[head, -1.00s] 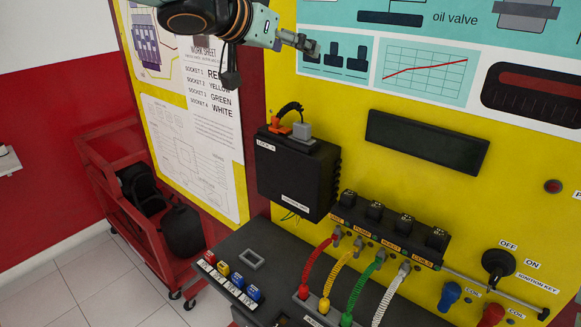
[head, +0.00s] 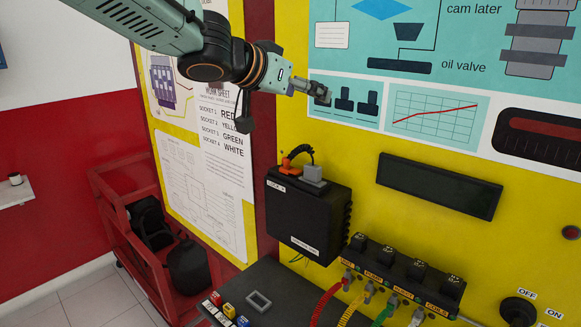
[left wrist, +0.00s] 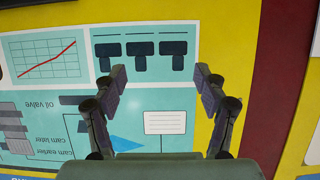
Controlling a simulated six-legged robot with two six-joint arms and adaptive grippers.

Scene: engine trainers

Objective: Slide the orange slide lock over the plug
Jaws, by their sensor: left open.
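The orange slide lock (head: 290,162) sits on top of the black control box on the yellow panel, at its left end beside the grey plug (head: 314,174). A black cable loops up behind them. The lock appears beside the plug rather than over it. My left gripper (head: 322,93) is above the box, in front of the teal poster. In the left wrist view the left gripper (left wrist: 162,85) is open and empty, its two fingers well apart and facing the poster. The lock and plug are not in the left wrist view. My right gripper is not in view.
The black box (head: 300,220) stands out from the panel. A red cart (head: 130,215) stands at left. The space between the gripper and box looks clear.

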